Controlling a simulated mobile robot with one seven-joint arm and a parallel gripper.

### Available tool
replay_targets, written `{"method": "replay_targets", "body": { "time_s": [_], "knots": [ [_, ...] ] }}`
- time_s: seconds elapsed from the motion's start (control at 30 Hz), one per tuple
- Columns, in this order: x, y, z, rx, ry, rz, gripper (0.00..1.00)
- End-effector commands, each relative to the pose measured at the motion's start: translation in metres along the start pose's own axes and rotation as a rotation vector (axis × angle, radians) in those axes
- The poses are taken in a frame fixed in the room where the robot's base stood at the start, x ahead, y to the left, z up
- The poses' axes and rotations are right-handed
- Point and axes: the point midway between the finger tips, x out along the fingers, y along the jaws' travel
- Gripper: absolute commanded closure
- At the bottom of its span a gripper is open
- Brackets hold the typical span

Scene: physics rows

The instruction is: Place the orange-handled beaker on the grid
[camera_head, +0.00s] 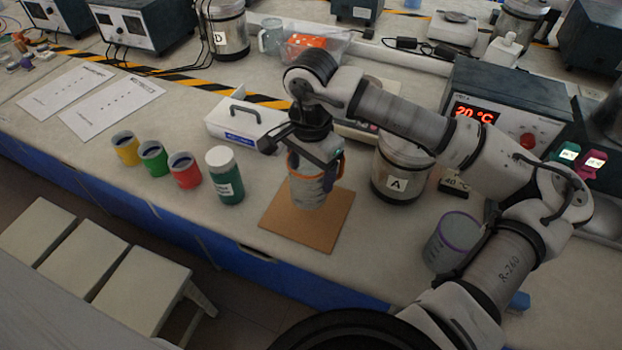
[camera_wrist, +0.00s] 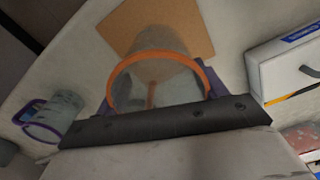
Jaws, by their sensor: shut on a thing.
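The orange-handled beaker (camera_head: 307,192) is a grey, see-through cup with an orange rim and handle. My gripper (camera_head: 316,158) is shut on it from above, and the beaker looks upright. In the wrist view the beaker (camera_wrist: 155,82) shows its orange rim close to my gripper (camera_wrist: 160,110), with an orange strip seen through the wall. A flat brown square board (camera_head: 325,232) lies beneath the beaker; it also shows in the wrist view (camera_wrist: 190,25). I cannot tell whether the beaker's base touches it. No grid pattern is visible on it.
A green white-lidded jar (camera_head: 225,176) and red, green and yellow cups stand left of the board. Jar A (camera_head: 402,168) and a purple-rimmed beaker (camera_head: 452,241) stand right. A white handled box (camera_head: 244,124) is behind. The counter's front edge runs close to the board.

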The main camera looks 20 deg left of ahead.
Motion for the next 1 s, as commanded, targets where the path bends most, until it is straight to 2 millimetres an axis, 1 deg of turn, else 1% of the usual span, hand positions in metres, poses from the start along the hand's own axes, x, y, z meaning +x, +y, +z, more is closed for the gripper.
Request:
{"method": "replay_targets", "body": {
  "time_s": [0.07, 0.23, 0.33, 0.43, 0.63, 0.83, 0.87, 1.0],
  "knots": [
    [0.005, 0.000, 0.000, 0.000, -0.001, -0.001, 0.52],
    [0.030, 0.000, 0.001, 0.000, -0.004, 0.001, 0.52],
    [0.041, 0.000, 0.001, 0.000, -0.002, 0.000, 0.52],
    [0.045, 0.000, 0.001, -0.001, 0.000, -0.001, 0.52],
    [0.046, 0.000, 0.000, -0.001, 0.001, -0.001, 0.52],
    [0.050, 0.000, 0.000, -0.001, 0.002, -0.001, 0.52],
    [0.049, 0.000, 0.000, -0.001, 0.002, -0.001, 0.27],
    [0.048, 0.000, 0.000, -0.001, 0.001, -0.001, 0.08]
  ]
}}
